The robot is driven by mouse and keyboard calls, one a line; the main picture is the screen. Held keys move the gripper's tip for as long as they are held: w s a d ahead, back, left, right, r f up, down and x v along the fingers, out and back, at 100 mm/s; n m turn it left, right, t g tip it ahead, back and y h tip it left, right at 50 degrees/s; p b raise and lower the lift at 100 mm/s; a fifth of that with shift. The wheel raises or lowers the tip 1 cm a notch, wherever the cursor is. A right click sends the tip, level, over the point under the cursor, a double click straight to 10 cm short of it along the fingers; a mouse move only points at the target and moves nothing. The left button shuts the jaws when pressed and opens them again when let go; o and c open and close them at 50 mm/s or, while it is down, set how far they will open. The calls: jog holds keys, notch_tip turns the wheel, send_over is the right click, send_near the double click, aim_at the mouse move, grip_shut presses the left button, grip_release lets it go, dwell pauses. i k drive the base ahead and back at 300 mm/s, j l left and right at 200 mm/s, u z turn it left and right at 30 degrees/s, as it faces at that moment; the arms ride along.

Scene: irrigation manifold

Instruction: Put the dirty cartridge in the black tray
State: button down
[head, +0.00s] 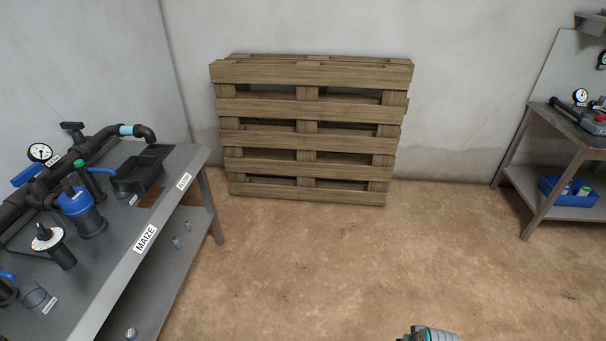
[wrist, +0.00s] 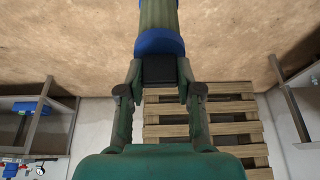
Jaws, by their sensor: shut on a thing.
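My gripper (wrist: 160,72) is shut on the dirty cartridge (wrist: 158,14), a dull olive cylinder with a blue end cap, in the wrist view. The cartridge does not show in the head view. The black tray (head: 140,176) appears to be the dark open box on the left bench, beside the pipework. The gripper is well away from it, out over the floor.
The left grey bench (head: 165,205) carries black pipes, a gauge (head: 40,152), a blue-capped filter housing (head: 82,212) and MAIZE and FLUSH labels. A wooden pallet (head: 308,136) leans on the back wall. Another bench (head: 572,142) with a blue bin (head: 566,192) stands right. The middle floor is clear.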

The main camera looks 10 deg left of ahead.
aim_at(139, 179)
jog(key=i, duration=1.5)
jog(key=i+l+u, duration=0.1)
jog(key=i+u, duration=0.25)
jog(key=i+l+u, duration=0.35)
jog(key=i, duration=0.25)
jog(key=j, duration=0.15)
